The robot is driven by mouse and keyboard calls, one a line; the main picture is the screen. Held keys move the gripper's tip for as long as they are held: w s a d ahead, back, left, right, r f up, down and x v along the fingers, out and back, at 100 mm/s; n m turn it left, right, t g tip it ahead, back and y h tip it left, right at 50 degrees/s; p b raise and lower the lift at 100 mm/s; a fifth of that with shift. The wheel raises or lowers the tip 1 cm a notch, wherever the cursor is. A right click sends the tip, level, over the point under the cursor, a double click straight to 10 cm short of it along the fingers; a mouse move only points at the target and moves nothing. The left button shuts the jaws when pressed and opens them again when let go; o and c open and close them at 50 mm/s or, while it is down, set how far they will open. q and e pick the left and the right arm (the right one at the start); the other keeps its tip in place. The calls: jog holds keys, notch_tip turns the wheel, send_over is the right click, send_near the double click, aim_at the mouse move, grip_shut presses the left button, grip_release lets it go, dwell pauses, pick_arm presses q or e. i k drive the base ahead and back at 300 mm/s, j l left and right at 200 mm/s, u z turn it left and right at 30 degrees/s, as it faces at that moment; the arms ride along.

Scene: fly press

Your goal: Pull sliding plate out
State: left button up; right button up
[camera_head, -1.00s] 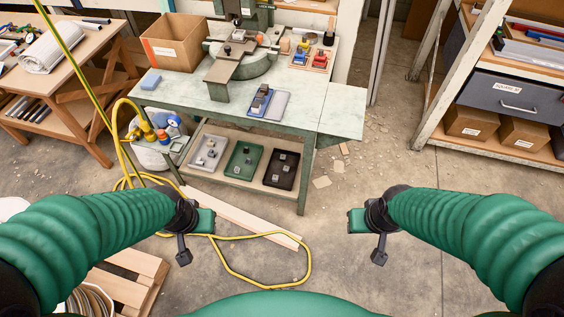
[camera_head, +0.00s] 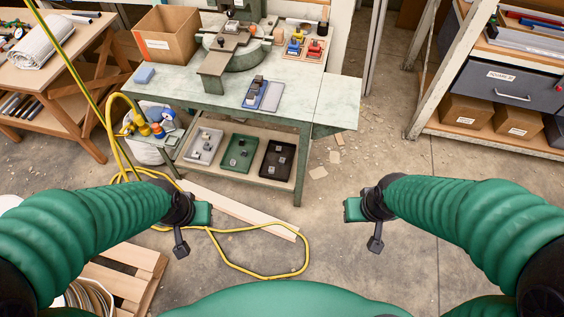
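The fly press (camera_head: 240,12) stands at the back of the green-grey workbench (camera_head: 178,88), its top cut off by the upper picture edge. A flat grey-brown sliding plate (camera_head: 216,62) sticks out from its round base (camera_head: 245,58) toward the bench front. A small knob-like part sits on the plate near the press. My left gripper (camera_head: 190,222) hangs in the air at the left, well short of the bench. My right gripper (camera_head: 368,222) hangs at the right, also clear of everything. Finger gaps are too small to make out; neither gripper visibly holds anything.
A drawer shelf (camera_head: 510,88) stands right.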

aim_at(226, 41)
jog(key=i+j, duration=0.4)
jog(key=i+j+u, duration=0.1)
jog(key=i+j, duration=0.35)
jog(key=i, duration=0.2)
